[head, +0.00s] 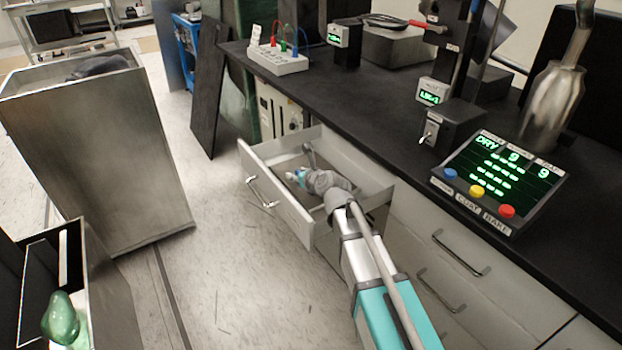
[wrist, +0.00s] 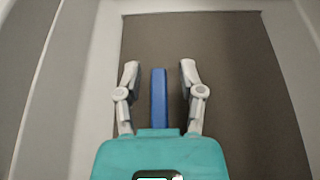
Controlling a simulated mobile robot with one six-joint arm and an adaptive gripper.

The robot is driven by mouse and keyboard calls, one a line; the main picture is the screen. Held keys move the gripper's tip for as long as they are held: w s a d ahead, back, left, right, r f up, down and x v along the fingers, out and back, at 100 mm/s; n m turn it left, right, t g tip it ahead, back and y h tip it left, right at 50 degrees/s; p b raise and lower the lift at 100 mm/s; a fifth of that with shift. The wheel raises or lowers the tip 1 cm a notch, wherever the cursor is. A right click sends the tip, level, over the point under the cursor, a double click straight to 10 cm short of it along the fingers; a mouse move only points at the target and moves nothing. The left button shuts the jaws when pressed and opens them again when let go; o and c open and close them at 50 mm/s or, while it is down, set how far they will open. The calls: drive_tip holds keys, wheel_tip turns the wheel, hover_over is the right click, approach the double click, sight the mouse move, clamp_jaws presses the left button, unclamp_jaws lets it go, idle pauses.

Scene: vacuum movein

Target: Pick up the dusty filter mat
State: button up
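My gripper (head: 300,166) reaches down into an open drawer (head: 276,205) in the head view. In the wrist view my gripper (wrist: 159,68) is open, with its two fingers apart. A narrow blue strip (wrist: 159,100) lies between the fingers, with a gap on each side. It may be the filter mat seen on edge, but I cannot tell for sure, and no dust shows on it. Its near end is hidden by my gripper's body. In the head view my gripper covers much of the drawer's inside, where a little blue shows beside the fingers.
The drawer walls stand close around my gripper. A black bench top (head: 375,115) overhangs the cabinet, with a control panel (head: 500,178) at the right and a white socket box (head: 278,60) further back. A tall metal bin (head: 100,150) stands at the left. Floor between is clear.

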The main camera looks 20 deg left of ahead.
clamp_jaws()
drive_tip(key=shift+r, duration=0.15)
wheel_tip(320, 180, up, 2)
drive_tip(key=shift+p, duration=1.2)
drive_tip(key=s+d+r+p, duration=0.5)
drive_tip(key=s+r+p, duration=0.5)
drive_tip(key=s, duration=0.3)
drive_tip(key=shift+d+r+p, duration=0.2)
drive_tip(key=shift+r+p, duration=0.1)
drive_tip(key=shift+r, duration=0.05)
